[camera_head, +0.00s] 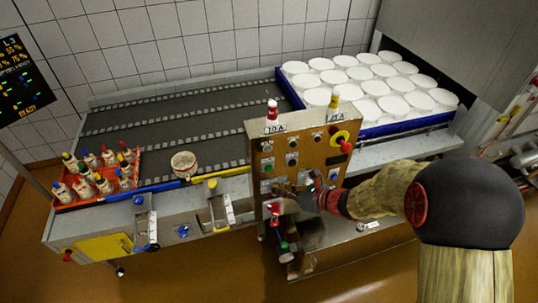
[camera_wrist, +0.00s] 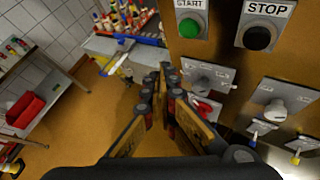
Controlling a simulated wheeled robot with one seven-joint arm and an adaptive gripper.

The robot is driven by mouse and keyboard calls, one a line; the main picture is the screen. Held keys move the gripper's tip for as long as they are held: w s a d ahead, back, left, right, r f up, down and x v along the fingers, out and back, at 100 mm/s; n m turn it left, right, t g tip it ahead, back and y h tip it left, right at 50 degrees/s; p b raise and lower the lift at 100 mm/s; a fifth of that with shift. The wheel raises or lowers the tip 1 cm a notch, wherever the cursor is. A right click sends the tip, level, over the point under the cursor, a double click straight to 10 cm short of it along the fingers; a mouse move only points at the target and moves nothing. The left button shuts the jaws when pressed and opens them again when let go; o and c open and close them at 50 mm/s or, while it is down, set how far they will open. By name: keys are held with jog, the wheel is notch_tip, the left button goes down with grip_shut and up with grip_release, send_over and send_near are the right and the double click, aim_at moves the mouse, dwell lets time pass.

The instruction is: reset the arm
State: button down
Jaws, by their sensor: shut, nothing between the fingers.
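My gripper (camera_head: 306,199) is in front of the lower part of an upright control panel (camera_head: 318,160), with my arm reaching in from the right. In the wrist view my gripper (camera_wrist: 168,80) has its fingertips together with nothing between them. There the panel (camera_wrist: 225,58) fills the right side. It carries a green START button (camera_wrist: 188,27), a black STOP button (camera_wrist: 258,38) and several grey knobs, one of them (camera_wrist: 207,83) close to the right of the fingertips. I cannot tell whether the fingers touch the panel.
A dark conveyor (camera_head: 150,130) bears a pale tub (camera_head: 184,163). A red crate (camera_head: 98,197) of bottles stands at its left. A lever (camera_head: 219,205) sticks up on the front edge.

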jog(key=s+d+n+g+h+b, duration=0.25)
jog(key=s+n+g, duration=0.45)
jog(key=s+n, duration=1)
jog(key=s+d+r+n+t+h+b, duration=0.4)
jog(key=s+d+n+h+b, duration=0.3)
jog(key=d+n+b, duration=0.4)
jog(key=s+d+t+b, duration=0.1)
jog(key=b, duration=0.3)
jog(key=shift+s+d, duration=0.35)
jog(key=shift+s, duration=0.05)
